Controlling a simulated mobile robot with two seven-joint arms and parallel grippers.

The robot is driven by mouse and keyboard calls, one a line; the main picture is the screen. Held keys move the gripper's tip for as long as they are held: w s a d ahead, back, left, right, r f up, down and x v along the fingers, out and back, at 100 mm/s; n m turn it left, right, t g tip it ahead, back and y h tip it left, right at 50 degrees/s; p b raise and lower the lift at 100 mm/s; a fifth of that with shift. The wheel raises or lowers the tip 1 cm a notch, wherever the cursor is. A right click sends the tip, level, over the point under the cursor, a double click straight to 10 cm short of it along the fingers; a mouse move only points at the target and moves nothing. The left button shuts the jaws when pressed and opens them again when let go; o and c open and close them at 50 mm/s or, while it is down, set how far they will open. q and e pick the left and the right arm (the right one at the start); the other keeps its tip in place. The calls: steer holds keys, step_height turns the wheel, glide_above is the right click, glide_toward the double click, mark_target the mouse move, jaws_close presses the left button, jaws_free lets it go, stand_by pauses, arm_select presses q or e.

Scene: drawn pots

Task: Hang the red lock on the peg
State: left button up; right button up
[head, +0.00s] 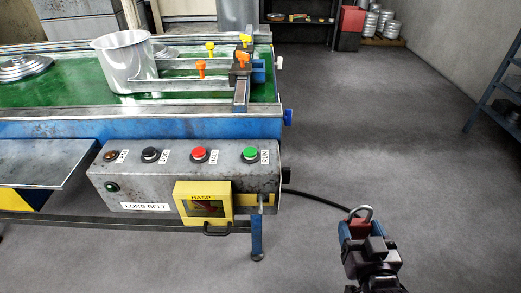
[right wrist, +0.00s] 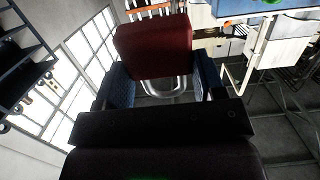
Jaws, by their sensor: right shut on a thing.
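The red lock (head: 359,223) with its grey metal shackle is held in my right gripper (head: 358,230), low at the right in the head view. In the right wrist view the lock's dark red body (right wrist: 152,50) sits between the two blue fingers (right wrist: 160,85), which are shut on it. A small upright metal piece that looks like the peg (head: 262,202) is on the yellow strip at the right of the control box. The lock is apart from it, to its right and over the floor. My left gripper is not in view.
The control box (head: 130,178) has several buttons and a yellow HASP frame (head: 203,222) with a handle below. A black cable (head: 318,199) runs from its right side. The green conveyor (head: 60,90) bears a metal pot (head: 125,62). The floor at right is open.

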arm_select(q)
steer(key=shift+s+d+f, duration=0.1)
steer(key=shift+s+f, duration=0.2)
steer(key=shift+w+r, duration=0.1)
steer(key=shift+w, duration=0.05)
